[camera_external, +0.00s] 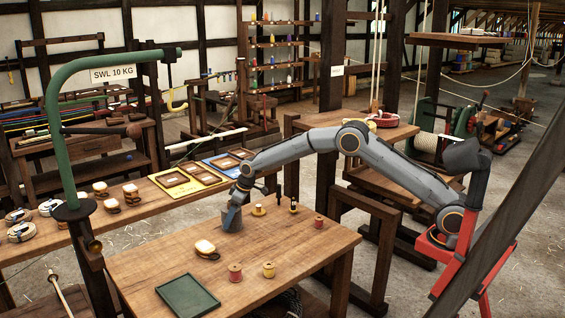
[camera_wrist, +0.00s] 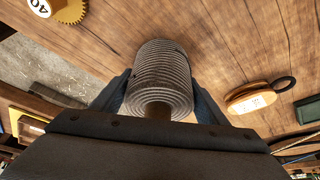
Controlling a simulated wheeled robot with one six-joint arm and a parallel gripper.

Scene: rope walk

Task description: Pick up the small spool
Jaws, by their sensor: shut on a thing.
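My gripper (camera_external: 238,197) is at the left back part of the wooden table. In the wrist view, my gripper (camera_wrist: 160,105) is shut on a grey ribbed cylinder (camera_wrist: 162,75), which has a brown core at its near end. The grey cylinder (camera_external: 232,219) shows below my wrist in the external view, at or just above the tabletop; I cannot tell if it touches.
A yellow piece (camera_external: 258,209) and a dark-topped piece (camera_external: 293,206) stand right of my gripper. A green hook stand (camera_external: 58,130) rises at left.

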